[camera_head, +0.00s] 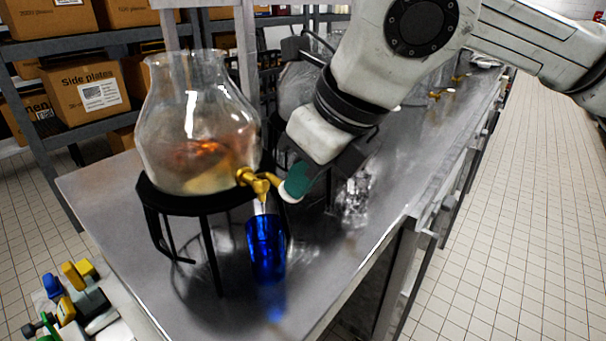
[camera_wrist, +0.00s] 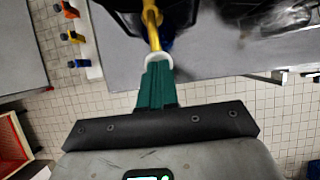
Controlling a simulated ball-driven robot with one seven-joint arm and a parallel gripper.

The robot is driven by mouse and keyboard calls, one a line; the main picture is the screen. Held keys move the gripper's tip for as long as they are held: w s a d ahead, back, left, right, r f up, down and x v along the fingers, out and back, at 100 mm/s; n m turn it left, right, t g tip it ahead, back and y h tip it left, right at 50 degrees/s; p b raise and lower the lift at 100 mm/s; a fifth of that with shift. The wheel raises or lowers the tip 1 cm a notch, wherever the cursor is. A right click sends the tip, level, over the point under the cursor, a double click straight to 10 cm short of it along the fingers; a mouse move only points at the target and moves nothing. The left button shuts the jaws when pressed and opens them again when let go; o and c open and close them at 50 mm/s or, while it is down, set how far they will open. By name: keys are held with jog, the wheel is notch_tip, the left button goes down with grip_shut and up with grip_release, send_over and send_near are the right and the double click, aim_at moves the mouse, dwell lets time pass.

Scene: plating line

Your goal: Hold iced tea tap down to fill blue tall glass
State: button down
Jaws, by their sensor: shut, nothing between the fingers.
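A glass dispenser (camera_head: 195,125) with a little amber liquid low inside stands on a black stand (camera_head: 185,203). Its brass tap (camera_head: 256,182) has a lever with a pale round end (camera_head: 289,193). The blue tall glass (camera_head: 266,248) stands upright below the spout. A pale streak shows between spout and glass; I cannot tell whether it is flowing tea. My gripper (camera_head: 297,180) is shut and empty, its green fingertips at the lever's pale end, seemingly touching. In the wrist view the green fingers (camera_wrist: 157,88) meet the pale end (camera_wrist: 158,58); the blue glass (camera_wrist: 167,44) is mostly hidden.
The steel counter (camera_head: 105,190) runs back to the right. Another dispenser (camera_head: 300,90) stands behind my arm, with a clear glass object (camera_head: 355,197) near it. Colourful items (camera_head: 75,300) lie at lower left. Shelves with boxes (camera_head: 85,90) stand behind; tiled floor is free at right.

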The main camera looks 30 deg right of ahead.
jog(key=shift+r, duration=0.1)
dwell(0.7)
jog(key=shift+r, duration=0.85)
jog(key=s+d+r+p, duration=0.1)
jog(key=s+r+p, duration=0.1)
jog(key=r, duration=1.1)
jog(key=shift+s+r, duration=0.2)
jog(key=shift+s, duration=0.3)
